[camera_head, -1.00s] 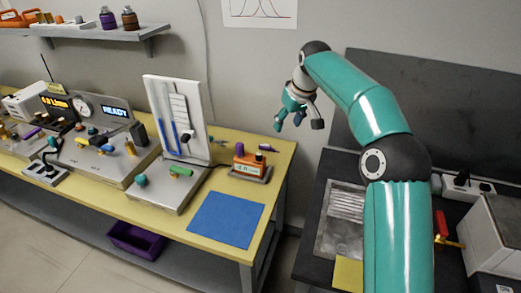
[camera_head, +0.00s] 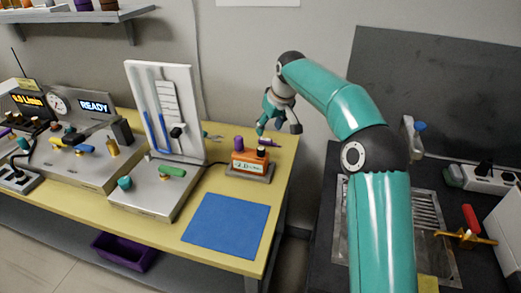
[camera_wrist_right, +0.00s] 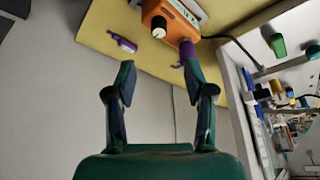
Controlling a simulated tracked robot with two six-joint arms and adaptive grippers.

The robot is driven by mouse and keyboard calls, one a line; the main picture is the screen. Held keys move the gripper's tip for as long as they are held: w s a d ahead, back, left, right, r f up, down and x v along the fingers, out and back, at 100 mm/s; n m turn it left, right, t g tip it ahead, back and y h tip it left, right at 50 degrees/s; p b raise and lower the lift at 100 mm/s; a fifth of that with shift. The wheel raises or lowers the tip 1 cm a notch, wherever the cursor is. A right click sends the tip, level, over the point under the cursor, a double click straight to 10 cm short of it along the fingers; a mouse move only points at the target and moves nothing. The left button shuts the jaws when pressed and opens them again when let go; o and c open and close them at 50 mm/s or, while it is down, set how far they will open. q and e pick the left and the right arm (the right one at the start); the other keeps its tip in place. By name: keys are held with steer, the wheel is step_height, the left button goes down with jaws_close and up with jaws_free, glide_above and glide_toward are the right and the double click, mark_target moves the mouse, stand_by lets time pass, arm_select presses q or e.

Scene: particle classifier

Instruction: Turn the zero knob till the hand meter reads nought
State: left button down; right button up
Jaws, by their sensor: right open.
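The hand meter (camera_head: 243,167) is a small orange box with a lit display in a grey stand on the yellow bench; its reading is too small to make out. My right gripper (camera_head: 277,129) is open and empty, above and to the right of the meter, touching nothing. In the right wrist view my open fingers (camera_wrist_right: 158,78) point towards the meter. My left gripper is out of view.
A small purple tool (camera_wrist_right: 122,43) lies on the bench beside the meter. A blue mat (camera_head: 226,222) lies in front of it. A white upright panel (camera_head: 190,90) stands to its left. A dark cable runs from the meter. A dark counter (camera_head: 315,205) is across a gap to the right.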

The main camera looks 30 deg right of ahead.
mark_target(261, 149)
steer(key=p+x, duration=0.1)
steer(key=x, duration=1.2)
jaws_close()
steer(key=shift+a, duration=0.1)
